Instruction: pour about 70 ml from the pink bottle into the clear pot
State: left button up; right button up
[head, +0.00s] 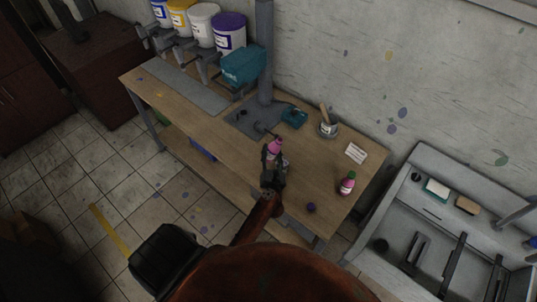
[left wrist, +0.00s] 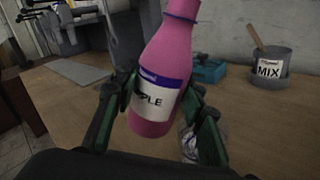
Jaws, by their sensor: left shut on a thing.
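My left gripper (head: 272,166) is shut on a pink bottle (head: 275,147) over the middle of the wooden table. In the left wrist view the fingers (left wrist: 152,110) press on both sides of the bottle (left wrist: 168,62), whose label partly reads "PLE". It leans a little in that view, and its top is cut off. I cannot tell whether its base is clear of the table. A clear, see-through pot (left wrist: 189,143) shows low behind the right finger, mostly hidden. A second pink bottle with a green cap (head: 347,184) stands at the right. My right gripper is not in view.
A grey MIX pot (head: 328,129) with a stick stands toward the wall, beside a teal item (head: 294,117). A small purple cap-like thing (head: 311,207) lies near the front edge. A white card (head: 356,153) lies at right. Paint tubs (head: 230,33) and a sink (head: 437,215) flank the table.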

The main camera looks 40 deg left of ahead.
aim_at(279, 150)
pick_arm(q)
jog(key=w+d+n+b, duration=0.1)
jog(key=d+r+n, duration=0.1)
jog(key=n, duration=0.1)
jog(key=shift+w+d+n+b, duration=0.15)
jog(key=shift+w+n+b, duration=0.15)
jog(key=shift+w+b, duration=0.1)
jog(key=shift+w+d+r+n, duration=0.15)
jog(key=shift+r+n, duration=0.1)
jog(key=shift+n, duration=0.25)
